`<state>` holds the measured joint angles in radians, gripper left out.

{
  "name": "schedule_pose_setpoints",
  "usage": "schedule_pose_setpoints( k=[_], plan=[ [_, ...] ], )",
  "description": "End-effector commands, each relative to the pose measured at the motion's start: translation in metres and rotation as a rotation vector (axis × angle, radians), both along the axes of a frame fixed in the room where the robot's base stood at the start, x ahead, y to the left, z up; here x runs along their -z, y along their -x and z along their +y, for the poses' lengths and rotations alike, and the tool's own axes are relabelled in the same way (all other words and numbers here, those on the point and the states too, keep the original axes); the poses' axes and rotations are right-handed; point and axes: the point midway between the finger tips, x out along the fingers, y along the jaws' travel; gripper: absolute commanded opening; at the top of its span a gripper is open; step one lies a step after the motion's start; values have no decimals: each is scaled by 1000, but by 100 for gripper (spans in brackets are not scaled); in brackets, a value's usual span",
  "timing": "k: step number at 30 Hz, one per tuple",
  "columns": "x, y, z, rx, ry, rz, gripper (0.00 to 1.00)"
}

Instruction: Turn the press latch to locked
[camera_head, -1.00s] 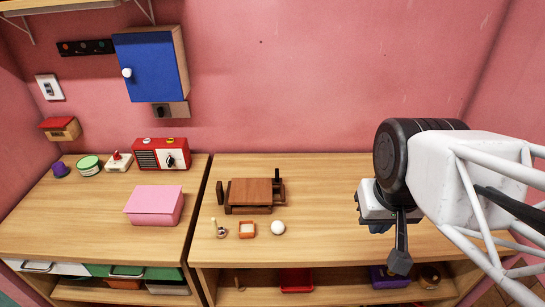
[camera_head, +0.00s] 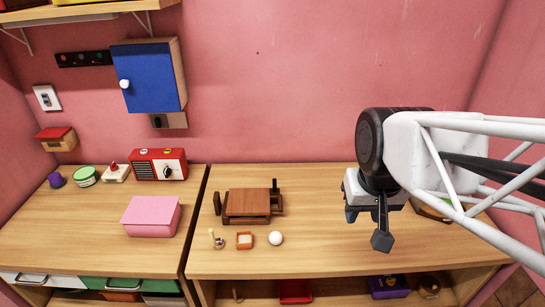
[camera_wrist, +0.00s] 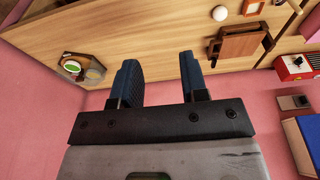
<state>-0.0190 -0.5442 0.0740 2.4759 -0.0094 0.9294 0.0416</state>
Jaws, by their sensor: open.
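The wooden press (camera_head: 247,203) stands on the right-hand table, left of my gripper. It is a brown block with a flat top and dark side posts. A dark upright piece (camera_head: 275,185) at its right end may be the latch; its setting is too small to read. The press also shows at the top of the wrist view (camera_wrist: 240,45). My gripper (camera_head: 366,228) is open and empty above the table, to the right of the press and apart from it. Both fingers show spread apart in the wrist view (camera_wrist: 158,65).
A white ball (camera_head: 275,238), a small square box (camera_head: 244,240) and a small pegged piece (camera_head: 216,240) lie in front of the press. A pink box (camera_head: 152,217) and a red radio (camera_head: 160,164) stand on the left table. A blue cabinet (camera_head: 149,77) hangs above.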

Motion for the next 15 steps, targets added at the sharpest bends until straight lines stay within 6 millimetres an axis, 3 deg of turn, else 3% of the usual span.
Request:
schedule_pose_setpoints(
  k=[15],
  plan=[
    [10, -105, 31, -8, -9, 65, 40]
  ],
)
